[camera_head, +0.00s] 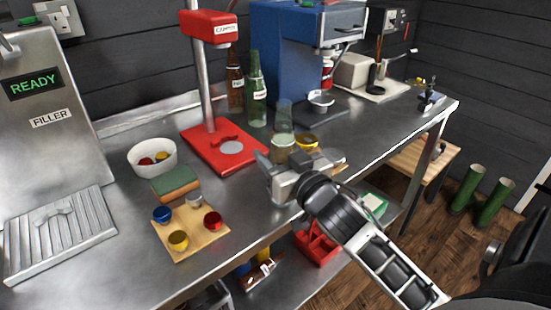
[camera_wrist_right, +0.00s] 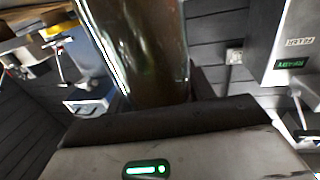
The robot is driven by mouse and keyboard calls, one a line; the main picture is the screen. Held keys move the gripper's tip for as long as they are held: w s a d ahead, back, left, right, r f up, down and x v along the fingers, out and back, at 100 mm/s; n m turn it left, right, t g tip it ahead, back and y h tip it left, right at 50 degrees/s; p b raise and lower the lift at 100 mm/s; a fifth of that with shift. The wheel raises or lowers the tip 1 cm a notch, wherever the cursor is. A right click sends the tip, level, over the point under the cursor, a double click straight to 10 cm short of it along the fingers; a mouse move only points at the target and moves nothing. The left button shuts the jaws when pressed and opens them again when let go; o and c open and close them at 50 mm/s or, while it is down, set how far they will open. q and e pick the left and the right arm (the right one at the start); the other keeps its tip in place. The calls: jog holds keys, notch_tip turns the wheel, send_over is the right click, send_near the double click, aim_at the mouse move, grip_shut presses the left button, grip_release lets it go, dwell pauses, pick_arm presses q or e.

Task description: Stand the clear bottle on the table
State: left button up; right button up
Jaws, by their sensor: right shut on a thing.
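The clear bottle (camera_head: 283,123) is see-through, with a pale label, and looks upright in the head view. My right gripper (camera_head: 300,165) is shut on it above the front edge of the steel table (camera_head: 120,265). The gripper hides the bottle's lower part, so I cannot tell whether its base touches the table. In the right wrist view the glass of the bottle (camera_wrist_right: 140,50) rises from the jaws (camera_wrist_right: 160,120) and looks dark. My left gripper is not in view.
A red capper (camera_head: 225,150), brown bottle (camera_head: 235,85) and green bottle (camera_head: 256,95) stand behind. A white bowl (camera_head: 140,150), a sponge (camera_head: 175,182) and a wooden board (camera_head: 190,230) with several caps lie left. The filler (camera_head: 45,90) is far left, a blue machine (camera_head: 285,60) at the back.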

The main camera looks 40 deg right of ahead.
jog(key=shift+r, duration=0.15)
jog(key=o, duration=1.4)
jog(key=shift+f, duration=0.25)
jog(key=shift+r, duration=0.1)
jog(key=shift+s, duration=0.2)
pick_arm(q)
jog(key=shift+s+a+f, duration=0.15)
pick_arm(e)
jog(key=shift+s+a+r, duration=0.1)
jog(key=shift+s+a, duration=0.1)
jog(key=shift+s, duration=1.75)
jog(key=shift+s+a+f, duration=0.1)
jog(key=shift+s+a, duration=0.05)
jog(key=shift+s, duration=1.75)
jog(key=shift+s+a+r, duration=0.1)
jog(key=shift+s+a, duration=0.1)
jog(key=shift+s, duration=1.75)
